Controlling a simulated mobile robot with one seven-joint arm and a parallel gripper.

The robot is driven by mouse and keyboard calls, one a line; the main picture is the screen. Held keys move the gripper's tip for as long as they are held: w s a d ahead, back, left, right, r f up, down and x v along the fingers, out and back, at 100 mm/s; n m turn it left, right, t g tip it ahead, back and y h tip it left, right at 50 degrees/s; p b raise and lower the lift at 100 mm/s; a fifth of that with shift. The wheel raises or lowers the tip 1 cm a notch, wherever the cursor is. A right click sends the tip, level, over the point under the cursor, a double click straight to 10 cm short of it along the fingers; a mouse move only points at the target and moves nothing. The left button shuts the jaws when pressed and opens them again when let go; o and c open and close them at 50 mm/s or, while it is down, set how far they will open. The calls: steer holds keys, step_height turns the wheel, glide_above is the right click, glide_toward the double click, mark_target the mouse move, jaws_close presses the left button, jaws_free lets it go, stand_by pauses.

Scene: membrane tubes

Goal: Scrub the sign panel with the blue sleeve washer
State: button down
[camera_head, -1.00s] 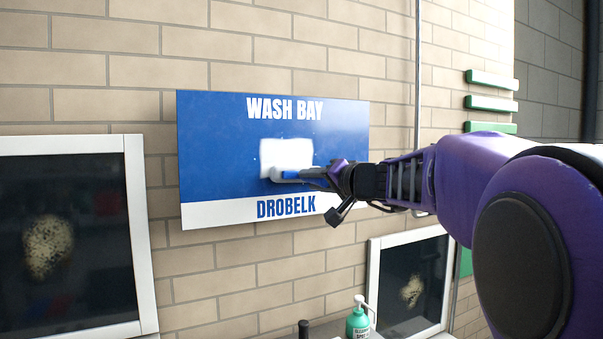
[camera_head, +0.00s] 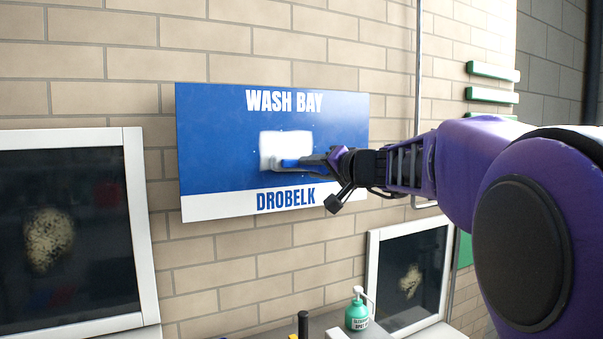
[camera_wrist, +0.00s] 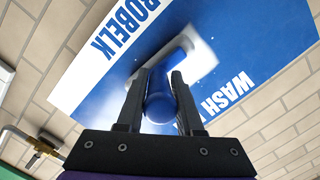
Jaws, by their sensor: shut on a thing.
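The sign panel (camera_head: 225,145) hangs on the brick wall. It is blue with a white lower strip and reads WASH BAY and DROBELK. A white patch (camera_head: 285,143) lies in its middle. My gripper (camera_head: 300,163) is shut on the blue handle of the sleeve washer (camera_wrist: 159,105), seen between the two fingers in the wrist view. The washer's head (camera_wrist: 180,47) is at the white patch, and its pale sleeve blends with the patch. I cannot tell exactly where the sleeve ends or whether it presses on the panel.
A dark framed window (camera_head: 140,230) is at left, and another (camera_head: 370,285) at lower right. A green pump bottle (camera_head: 357,315) and a dark upright object (camera_head: 303,325) stand below the sign. A pipe (camera_head: 418,70) runs down the wall right of the sign.

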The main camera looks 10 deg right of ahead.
steer(key=shift+r, duration=0.5)
steer(key=shift+r, duration=0.1)
steer(key=shift+r+p, duration=0.75)
steer(key=shift+r, duration=0.75)
steer(key=shift+r, duration=0.15)
steer(key=shift+r+p, duration=0.8)
steer(key=shift+r, duration=0.7)
steer(key=shift+f, duration=0.1)
steer(key=shift+f+b, duration=1.65)
steer(key=shift+b, duration=0.55)
